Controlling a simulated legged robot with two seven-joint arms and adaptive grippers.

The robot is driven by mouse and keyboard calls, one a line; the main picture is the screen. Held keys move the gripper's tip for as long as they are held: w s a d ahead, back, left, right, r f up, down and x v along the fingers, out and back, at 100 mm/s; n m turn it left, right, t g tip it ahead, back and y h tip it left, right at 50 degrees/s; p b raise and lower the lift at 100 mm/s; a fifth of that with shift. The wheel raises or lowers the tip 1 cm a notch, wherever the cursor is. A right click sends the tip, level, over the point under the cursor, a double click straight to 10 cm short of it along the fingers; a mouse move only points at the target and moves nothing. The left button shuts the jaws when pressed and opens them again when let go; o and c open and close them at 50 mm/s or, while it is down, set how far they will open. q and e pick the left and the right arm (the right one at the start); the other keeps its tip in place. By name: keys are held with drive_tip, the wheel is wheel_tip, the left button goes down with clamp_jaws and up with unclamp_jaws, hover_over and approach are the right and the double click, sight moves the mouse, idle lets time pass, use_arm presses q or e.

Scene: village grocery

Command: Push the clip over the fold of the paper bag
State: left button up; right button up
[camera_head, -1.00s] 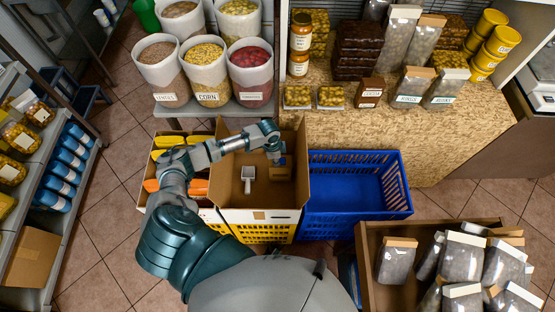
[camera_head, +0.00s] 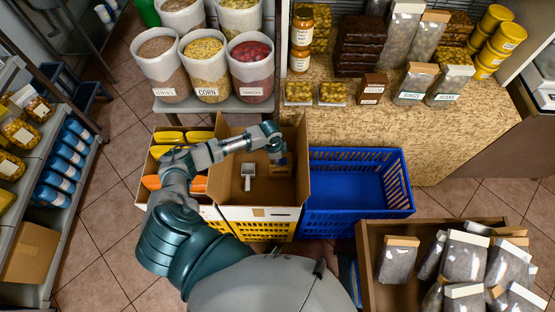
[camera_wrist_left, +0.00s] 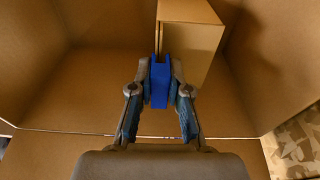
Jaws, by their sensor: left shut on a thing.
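The brown paper bag (camera_head: 281,170) stands inside an open cardboard box (camera_head: 232,182), towards its right side. In the left wrist view the bag (camera_wrist_left: 193,38) is a tan block shape just beyond my fingers. My left gripper (camera_head: 277,156) is at the bag's top in the head view. In the left wrist view my left gripper (camera_wrist_left: 160,83) is shut on the blue clip (camera_wrist_left: 160,88). The clip's forked far end is at the bag's near left edge. I cannot tell whether it sits over the fold. My right gripper is not in view.
A light-coloured scoop (camera_head: 248,173) lies in the box, left of the bag. The box walls rise around my gripper. An empty blue crate (camera_head: 357,203) stands to the right. A wooden crate (camera_head: 375,240) of filled bags is at lower right. Sacks and a counter (camera_head: 440,135) stand behind.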

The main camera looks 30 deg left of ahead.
use_arm(q)
drive_tip(key=shift+d, duration=0.25)
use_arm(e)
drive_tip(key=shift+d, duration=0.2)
use_arm(q)
drive_tip(key=shift+r, duration=0.1)
drive_tip(key=shift+a+p, duration=0.3)
drive_tip(key=shift+p, duration=0.05)
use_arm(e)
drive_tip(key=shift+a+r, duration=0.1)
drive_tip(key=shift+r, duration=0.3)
use_arm(q)
drive_tip(key=shift+d, duration=0.2)
drive_tip(key=shift+p, duration=0.3)
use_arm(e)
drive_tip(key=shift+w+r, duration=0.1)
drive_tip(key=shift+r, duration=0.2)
use_arm(q)
drive_tip(key=shift+f, duration=0.85)
idle(0.4)
drive_tip(key=shift+f, duration=0.15)
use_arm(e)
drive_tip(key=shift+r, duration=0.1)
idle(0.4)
